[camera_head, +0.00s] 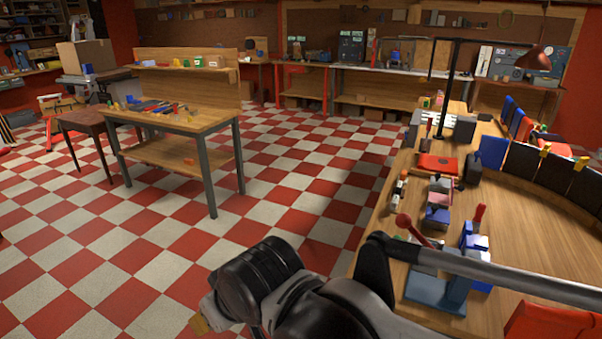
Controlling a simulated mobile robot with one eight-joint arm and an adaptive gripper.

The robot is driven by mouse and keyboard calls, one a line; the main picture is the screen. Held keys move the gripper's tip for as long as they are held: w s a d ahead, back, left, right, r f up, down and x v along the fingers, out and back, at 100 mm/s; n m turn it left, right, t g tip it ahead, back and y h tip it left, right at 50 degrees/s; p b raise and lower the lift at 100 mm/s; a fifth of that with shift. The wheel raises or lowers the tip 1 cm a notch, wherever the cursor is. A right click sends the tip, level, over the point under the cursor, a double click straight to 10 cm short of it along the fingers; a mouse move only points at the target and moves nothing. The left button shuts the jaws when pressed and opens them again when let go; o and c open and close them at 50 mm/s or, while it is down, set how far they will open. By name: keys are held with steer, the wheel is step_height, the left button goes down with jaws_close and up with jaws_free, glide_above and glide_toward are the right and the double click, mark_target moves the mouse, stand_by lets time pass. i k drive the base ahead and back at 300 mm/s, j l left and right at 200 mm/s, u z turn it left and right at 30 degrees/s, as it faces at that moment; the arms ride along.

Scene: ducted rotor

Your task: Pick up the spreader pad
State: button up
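I cannot pick out a spreader pad for certain; the small things on the benches are too small to name. My arm crosses the bottom of the head view, with a dark, rounded joint near the middle. What looks like part of my gripper (204,318), pale with a tan tip, shows at its lower left, over the checkered floor and apart from the benches. Its fingers are mostly hidden, so I cannot see whether it is open or shut, or whether it holds anything.
A curved wooden bench (535,240) at right carries a blue-grey press-like tool (437,290), a red case (437,165) and small parts. A wooden workbench (190,124) with scattered tools stands left, beside a brown stool (82,122). The checkered floor (150,235) between them is open.

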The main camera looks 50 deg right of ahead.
mark_target(403, 177)
steer(key=i+j+z, duration=0.2)
steer(key=i, duration=0.35)
steer(key=i+j+z, duration=0.25)
steer(key=i, duration=0.3)
steer(key=i+j+z, duration=0.2)
steer(key=i+j, duration=0.25)
steer(key=i+l+z, duration=0.3)
steer(key=z, duration=0.15)
steer(key=i+l+z, duration=0.2)
steer(key=i+z, duration=0.5)
steer(key=z, duration=0.2)
steer(key=i+z, duration=0.4)
steer(key=i+j+z, duration=0.2)
steer(key=z, duration=0.25)
steer(key=i+l+z, duration=0.1)
steer(key=i+l, duration=0.25)
steer(key=i+l+z, duration=0.1)
steer(key=i+l, duration=0.2)
steer(key=i, duration=0.25)
